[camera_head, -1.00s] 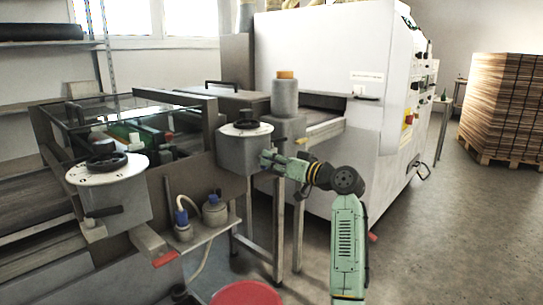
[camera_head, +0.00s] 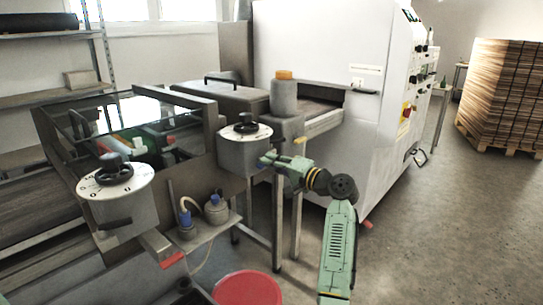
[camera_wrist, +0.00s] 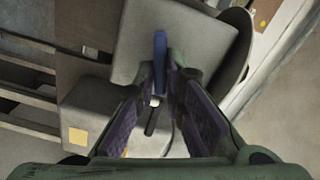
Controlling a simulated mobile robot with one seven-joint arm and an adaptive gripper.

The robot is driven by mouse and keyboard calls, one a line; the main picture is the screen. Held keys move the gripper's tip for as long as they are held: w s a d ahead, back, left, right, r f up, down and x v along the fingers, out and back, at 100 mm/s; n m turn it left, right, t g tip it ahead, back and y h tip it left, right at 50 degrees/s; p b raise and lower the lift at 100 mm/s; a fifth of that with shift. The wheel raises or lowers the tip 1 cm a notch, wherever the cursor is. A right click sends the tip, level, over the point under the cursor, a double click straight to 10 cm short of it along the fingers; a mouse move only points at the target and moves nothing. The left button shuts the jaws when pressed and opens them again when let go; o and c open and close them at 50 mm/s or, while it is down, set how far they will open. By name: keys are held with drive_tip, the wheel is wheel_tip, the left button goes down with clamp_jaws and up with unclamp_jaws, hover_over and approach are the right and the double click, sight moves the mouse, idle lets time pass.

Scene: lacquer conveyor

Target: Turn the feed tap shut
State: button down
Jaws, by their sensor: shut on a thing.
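My gripper (camera_head: 268,160) is at the front right side of a grey round-faced housing (camera_head: 237,158) with a white dial and black handwheel on top. In the wrist view my fingers (camera_wrist: 165,80) are closed around a narrow blue lever (camera_wrist: 160,48), which appears to be the feed tap's handle. The lever points up in that picture, with a pale metal piece and a dark stem below it. A grey block-like body (camera_wrist: 190,45) lies behind it. In the head view my gripper hides the lever. How far the tap is turned cannot be told.
A second dial housing (camera_head: 130,205) stands at the left. A shelf with blue-capped bottles (camera_head: 215,208) is below, and a red round-topped container (camera_head: 247,290) is on the floor. A grey cylinder with an orange cap (camera_head: 284,75) stands behind.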

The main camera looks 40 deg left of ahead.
drive_tip(key=shift+f+m+p, duration=0.1)
drive_tip(key=shift+m+p, duration=1.3)
drive_tip(key=shift+m, duration=0.5)
drive_tip(key=c, duration=1.7)
unclamp_jaws()
drive_tip(key=d, duration=0.8)
drive_tip(key=s+d, duration=0.1)
drive_tip(key=d, duration=0.3)
